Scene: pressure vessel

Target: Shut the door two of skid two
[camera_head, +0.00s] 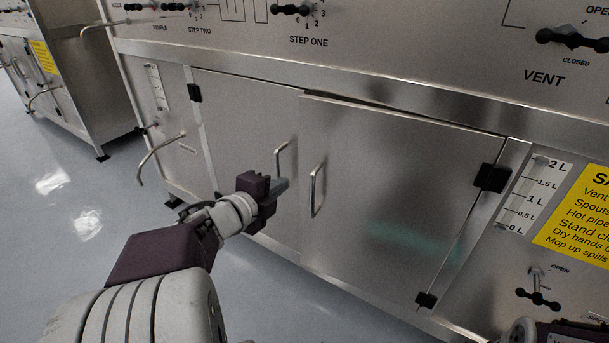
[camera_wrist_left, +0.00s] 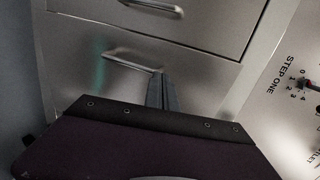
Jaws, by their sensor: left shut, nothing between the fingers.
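In the head view, the skid has two steel doors side by side. The left door (camera_head: 240,130) looks flush with its frame. The right door (camera_head: 400,180) stands slightly ajar, with a dark gap along its top edge; its hinges are on the right. My left gripper (camera_head: 282,185) is shut and empty, in front of the doors between the left door's handle (camera_head: 280,160) and the right door's handle (camera_head: 318,190). In the left wrist view, its fingers (camera_wrist_left: 162,92) point at the right door close to its handle (camera_wrist_left: 133,60); I cannot tell whether they touch. My right gripper's fingers are not visible.
A valve panel with black knobs (camera_head: 290,9) runs above the doors. A level gauge (camera_head: 525,195), a yellow sign (camera_head: 580,225) and a small valve (camera_head: 538,298) are at right. A bent spout (camera_head: 150,160) sticks out at left. Another skid (camera_head: 85,75) stands beyond clear floor (camera_head: 70,200).

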